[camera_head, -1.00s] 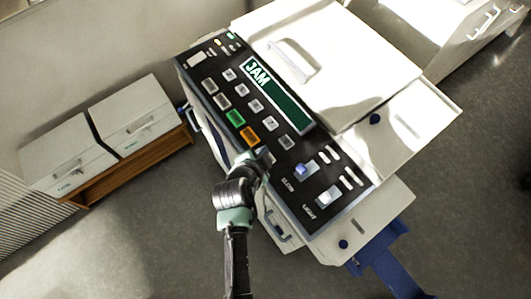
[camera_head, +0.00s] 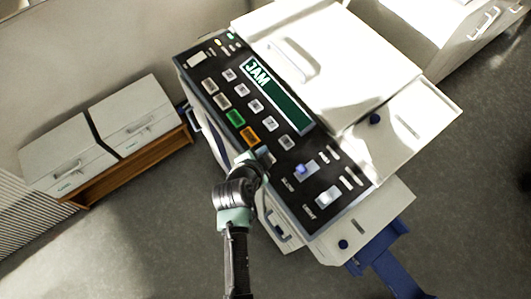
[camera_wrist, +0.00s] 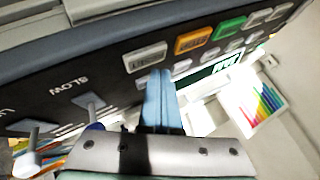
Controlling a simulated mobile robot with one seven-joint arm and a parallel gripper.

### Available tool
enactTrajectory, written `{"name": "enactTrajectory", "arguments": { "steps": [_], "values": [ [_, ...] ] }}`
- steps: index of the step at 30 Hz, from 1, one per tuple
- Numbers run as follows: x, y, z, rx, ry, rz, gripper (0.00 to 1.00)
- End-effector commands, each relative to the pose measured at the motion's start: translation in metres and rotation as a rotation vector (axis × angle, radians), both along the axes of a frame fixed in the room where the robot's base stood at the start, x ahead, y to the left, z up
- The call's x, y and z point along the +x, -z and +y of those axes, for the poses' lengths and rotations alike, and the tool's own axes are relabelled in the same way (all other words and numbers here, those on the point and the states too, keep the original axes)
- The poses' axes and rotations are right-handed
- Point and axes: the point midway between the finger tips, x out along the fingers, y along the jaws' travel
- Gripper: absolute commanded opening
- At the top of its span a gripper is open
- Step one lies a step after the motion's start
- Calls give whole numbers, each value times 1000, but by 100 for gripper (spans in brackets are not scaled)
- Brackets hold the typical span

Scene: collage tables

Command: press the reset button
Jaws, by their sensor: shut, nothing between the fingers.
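The copier's dark control panel (camera_head: 222,62) has rows of buttons and a green display reading JAM (camera_head: 280,97). In the wrist view, a grey lettered button (camera_wrist: 145,57), seemingly the reset button, is beside the orange button (camera_wrist: 193,40). The lettering is blurred. My gripper (camera_wrist: 158,72) is shut and empty, its blue-grey fingertips close to this button's near edge. I cannot tell whether they touch it. In the head view, my gripper (camera_head: 264,158) is over the panel's near edge just below the orange button (camera_head: 249,136) and largely covers the grey button.
A green button (camera_head: 235,118) is beyond the orange one. Two slider controls, one at the SLOW label (camera_head: 306,170) and one lower (camera_head: 327,197), are right of my gripper. White cabinets (camera_head: 137,115) stand on a wooden shelf at left. The floor in front is clear.

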Motion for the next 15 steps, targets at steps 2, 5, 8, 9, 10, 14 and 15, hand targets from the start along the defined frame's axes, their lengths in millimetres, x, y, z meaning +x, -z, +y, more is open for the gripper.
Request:
{"name": "enactTrajectory", "arguments": {
  "steps": [2, 5, 8, 9, 10, 14, 15],
  "values": [
    [0, 0, 0, 0, 0, 0, 0],
    [0, 0, 0, 0, 0, 0, 0],
    [0, 0, 0, 0, 0, 0, 0],
    [0, 1, 0, 0, 0, 0, 0],
    [0, 2, 0, 0, 0, 0, 0],
    [0, 6, 0, 0, 0, 0, 0],
    [0, 8, 0, 0, 0, 0, 0]
  ]
}}
